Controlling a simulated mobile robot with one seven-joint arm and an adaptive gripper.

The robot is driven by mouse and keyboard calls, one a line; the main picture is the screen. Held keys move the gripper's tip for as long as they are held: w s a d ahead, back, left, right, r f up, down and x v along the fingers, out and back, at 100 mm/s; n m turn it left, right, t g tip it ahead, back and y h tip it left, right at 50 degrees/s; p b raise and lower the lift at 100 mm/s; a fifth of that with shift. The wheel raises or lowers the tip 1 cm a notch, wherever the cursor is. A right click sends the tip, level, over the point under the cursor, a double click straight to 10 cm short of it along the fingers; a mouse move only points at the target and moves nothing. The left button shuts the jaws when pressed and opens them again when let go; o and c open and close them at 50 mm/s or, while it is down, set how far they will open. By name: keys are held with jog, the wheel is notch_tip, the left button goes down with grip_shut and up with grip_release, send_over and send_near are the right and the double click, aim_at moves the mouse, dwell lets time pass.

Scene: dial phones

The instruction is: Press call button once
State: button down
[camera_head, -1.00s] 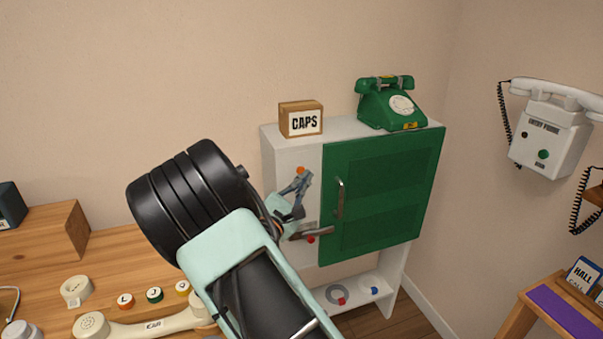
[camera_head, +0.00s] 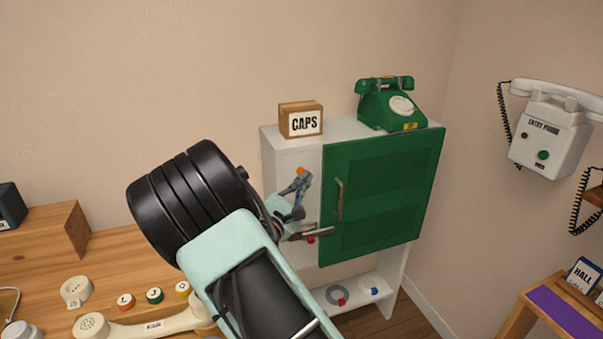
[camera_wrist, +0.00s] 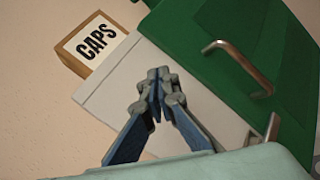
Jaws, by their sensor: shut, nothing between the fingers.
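A white entry phone (camera_head: 548,140) hangs on the right wall in the head view, with a green round button (camera_head: 543,155) on its front. The small label under that button is too blurred to read, so I cannot tell whether it is the call button. My gripper (camera_head: 301,178) is shut and empty in front of the white cabinet, left of its green door and far from the entry phone. In the wrist view the closed fingertips (camera_wrist: 157,88) are over the white panel. An orange spot (camera_head: 300,171) shows at the fingertips in the head view.
The white cabinet (camera_head: 287,154) has a green door (camera_head: 385,195) with a metal handle (camera_head: 339,198). On top are a CAPS box (camera_head: 289,121) and a green dial phone (camera_head: 383,108). A wooden desk (camera_head: 110,262) holds a handset and buttons. A HALL card (camera_head: 583,274) is at right.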

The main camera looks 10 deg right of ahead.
jog(key=shift+w, duration=0.15)
jog(key=shift+w+a, duration=0.1)
jog(key=shift+w, duration=0.2)
jog(key=shift+w, duration=0.35)
dwell(0.9)
jog(key=shift+s, duration=0.8)
jog(key=shift+s, duration=0.1)
jog(key=s, duration=0.2)
jog(key=s+d, duration=0.1)
jog(key=s, duration=0.1)
jog(key=shift+s+d, duration=0.1)
jog(key=shift+s, duration=0.25)
dwell(0.5)
